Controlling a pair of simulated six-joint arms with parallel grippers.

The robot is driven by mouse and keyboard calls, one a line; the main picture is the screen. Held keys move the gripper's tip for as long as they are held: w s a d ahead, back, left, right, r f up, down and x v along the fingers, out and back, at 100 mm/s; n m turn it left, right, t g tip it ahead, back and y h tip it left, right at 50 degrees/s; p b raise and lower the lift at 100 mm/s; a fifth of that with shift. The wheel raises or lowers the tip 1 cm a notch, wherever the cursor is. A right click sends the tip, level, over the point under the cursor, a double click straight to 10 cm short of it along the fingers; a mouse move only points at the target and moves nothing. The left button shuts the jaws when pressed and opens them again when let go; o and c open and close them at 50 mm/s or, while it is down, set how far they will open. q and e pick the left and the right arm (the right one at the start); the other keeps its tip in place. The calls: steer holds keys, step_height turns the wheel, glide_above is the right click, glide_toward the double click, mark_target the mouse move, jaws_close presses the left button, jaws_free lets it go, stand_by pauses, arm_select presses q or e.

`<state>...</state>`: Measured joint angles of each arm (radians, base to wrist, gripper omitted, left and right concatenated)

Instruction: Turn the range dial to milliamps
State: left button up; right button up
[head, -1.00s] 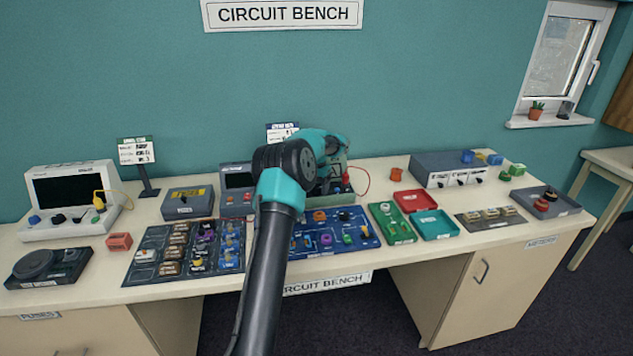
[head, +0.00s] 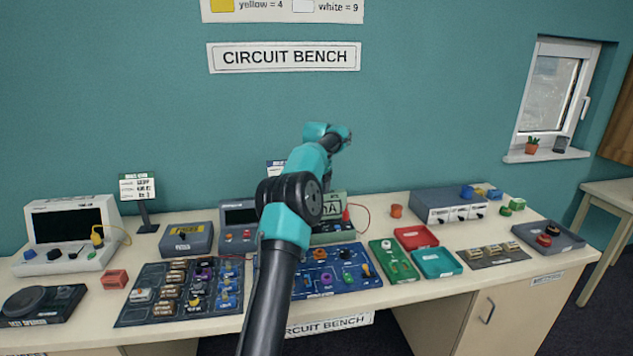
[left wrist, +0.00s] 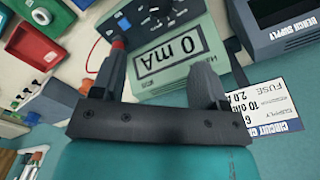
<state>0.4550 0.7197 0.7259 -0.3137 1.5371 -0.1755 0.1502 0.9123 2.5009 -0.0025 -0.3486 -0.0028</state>
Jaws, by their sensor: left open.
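The meter (head: 333,207) is a grey-green box at the back of the bench, partly hidden by my arm in the head view. Its screen shows part of "mA" there. In the left wrist view the meter's screen (left wrist: 166,62) appears upside down and reads "0 mA". The range dial (left wrist: 163,12) is on the dark panel, at the top edge of the left wrist view; its pointer is too small to read. My left gripper (head: 343,136) is raised above and apart from the meter. Its fingers (left wrist: 160,82) are open with nothing between them.
A red plug (left wrist: 118,50) with a red lead sits at the meter's side, close to one finger in the left wrist view. A bench supply (head: 239,212) stands left of the meter. A blue component board (head: 325,272) lies in front.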

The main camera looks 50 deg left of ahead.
arm_select(q)
steer(key=shift+r, duration=1)
